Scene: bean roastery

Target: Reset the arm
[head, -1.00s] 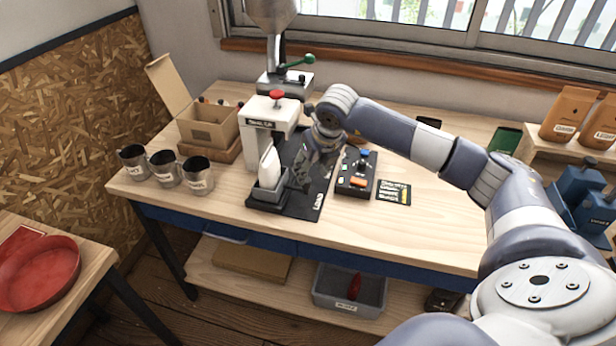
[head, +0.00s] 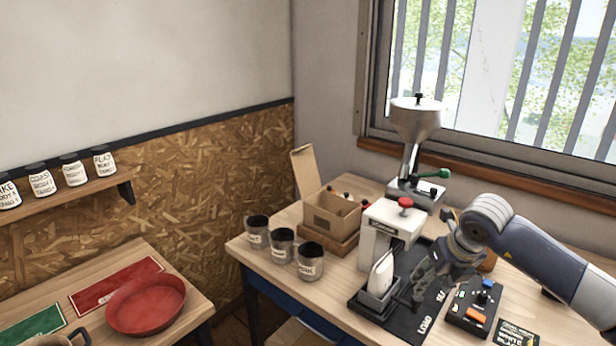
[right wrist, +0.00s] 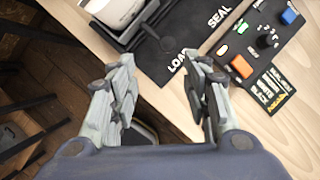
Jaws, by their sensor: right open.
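My right gripper (head: 428,285) is open and empty. The bag's lower part (right wrist: 115,10) and the black mat (right wrist: 170,40) marked LOAD and SEAL lie beyond the fingertips. My left gripper is not in view.
A control box (head: 474,303) with an orange button is right of the mat. A grinder with a hopper (head: 416,120) stands behind. A red bowl (head: 146,304) sits on the left table.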

